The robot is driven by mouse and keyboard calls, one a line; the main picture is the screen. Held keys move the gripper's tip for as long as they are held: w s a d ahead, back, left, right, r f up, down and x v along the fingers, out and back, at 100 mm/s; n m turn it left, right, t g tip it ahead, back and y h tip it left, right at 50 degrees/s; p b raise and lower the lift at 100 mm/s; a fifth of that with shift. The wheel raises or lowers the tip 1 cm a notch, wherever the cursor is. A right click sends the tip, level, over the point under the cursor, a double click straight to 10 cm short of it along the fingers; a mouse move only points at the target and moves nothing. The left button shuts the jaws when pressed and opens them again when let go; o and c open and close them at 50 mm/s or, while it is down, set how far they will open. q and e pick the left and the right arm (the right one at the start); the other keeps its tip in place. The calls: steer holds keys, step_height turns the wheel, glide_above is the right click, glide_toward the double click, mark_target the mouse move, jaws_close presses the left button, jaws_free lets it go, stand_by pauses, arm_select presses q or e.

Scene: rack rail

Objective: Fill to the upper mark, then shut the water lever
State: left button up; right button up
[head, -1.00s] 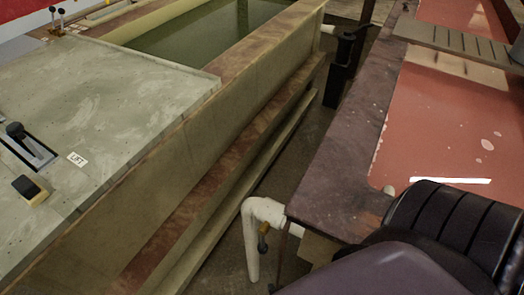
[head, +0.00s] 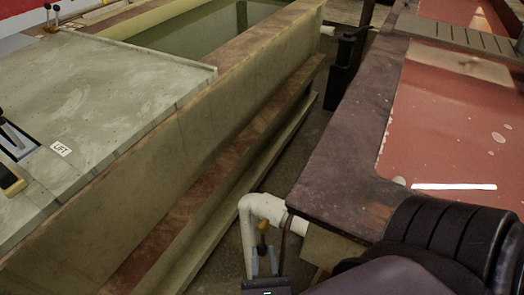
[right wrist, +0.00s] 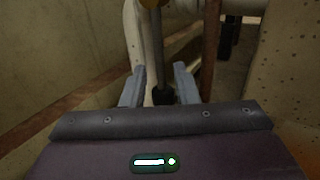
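A small lever with a yellowish-brown knob (head: 262,226) stands beside a white bent pipe (head: 250,214), in the gap between the two tanks. My right gripper (head: 265,264) is just below it at the bottom of the head view. In the right wrist view its two fingers (right wrist: 158,82) are apart, with the lever's grey shaft (right wrist: 158,50) between them in the picture. I cannot tell whether they touch it. Greenish water (head: 205,32) lies in the long tank (head: 190,140) at the top. No fill marks can be made out. My left gripper is out of view.
A red-surfaced basin (head: 450,125) with a dark rim fills the right side. At left, a grey-green cover (head: 120,85) carries a black-handled lever and a LIFT label (head: 61,149). A black post (head: 343,65) stands at the gap's far end. The gap is narrow.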

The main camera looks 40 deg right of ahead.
mark_target(262, 244)
steer(key=shift+x, duration=2.2)
jaws_close()
